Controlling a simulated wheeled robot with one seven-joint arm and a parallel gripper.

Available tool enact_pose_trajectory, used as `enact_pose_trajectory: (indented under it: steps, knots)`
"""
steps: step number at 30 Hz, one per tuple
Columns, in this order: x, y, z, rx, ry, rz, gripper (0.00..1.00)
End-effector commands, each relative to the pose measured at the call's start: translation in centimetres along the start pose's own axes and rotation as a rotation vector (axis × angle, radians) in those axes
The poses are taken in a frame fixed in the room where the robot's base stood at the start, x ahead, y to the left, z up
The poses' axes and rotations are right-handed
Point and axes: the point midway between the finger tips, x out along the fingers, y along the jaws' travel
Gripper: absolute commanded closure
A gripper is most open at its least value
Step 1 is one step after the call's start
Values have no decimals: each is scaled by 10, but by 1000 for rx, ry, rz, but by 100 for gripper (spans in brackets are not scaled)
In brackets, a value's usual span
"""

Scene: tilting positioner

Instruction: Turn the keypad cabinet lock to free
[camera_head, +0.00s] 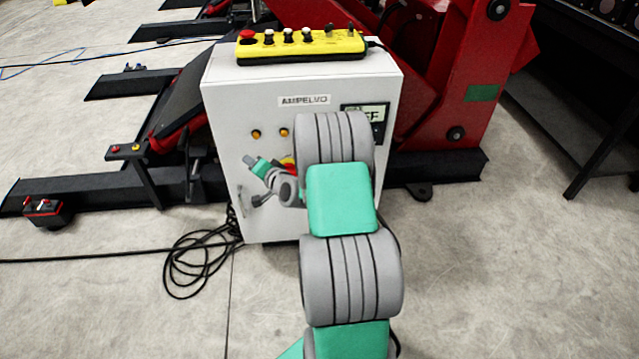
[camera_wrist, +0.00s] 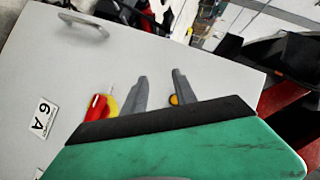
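The grey control cabinet (camera_head: 235,100) stands in front of the positioner, its front partly covered by my arm. A red rotary switch on a yellow plate shows in the wrist view (camera_wrist: 98,107), left of my fingers, and as a small sliver in the head view (camera_head: 287,161). A grey handle (camera_wrist: 84,24) is on the cabinet front. I cannot tell which part is the keypad lock. My gripper (camera_wrist: 160,75) is open and empty, with a gap between its fingers over the cabinet face. An amber button (camera_wrist: 174,99) shows between the fingers, close to the right one.
A yellow pendant (camera_head: 300,45) with buttons lies on the cabinet top. A display (camera_head: 366,113), partly hidden, reads "FF". Black cable (camera_head: 195,262) lies coiled on the floor at the cabinet's left. The red positioner (camera_head: 450,90) stands behind. The floor at front right is clear.

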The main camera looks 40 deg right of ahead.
Motion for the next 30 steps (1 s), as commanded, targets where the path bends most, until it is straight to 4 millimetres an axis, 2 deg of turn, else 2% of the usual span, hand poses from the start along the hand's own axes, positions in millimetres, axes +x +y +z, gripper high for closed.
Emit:
enact_pose_trajectory:
  steps: [1, 3, 6, 9, 11, 14, 24, 30]
  knots:
    - [7, 65, -15, 136, 118, -20, 66]
    - [-1, 123, -43, 300, 286, -69, 66]
    - [-24, 188, -68, 467, 478, -120, 66]
    - [-42, 220, -80, 552, 587, -150, 66]
    - [-46, 226, -84, 570, 613, -158, 66]
    - [-41, 224, -90, 571, 618, -162, 66]
    - [4, 226, -120, 565, 612, -160, 66]
    - [15, 226, -129, 568, 615, -159, 66]
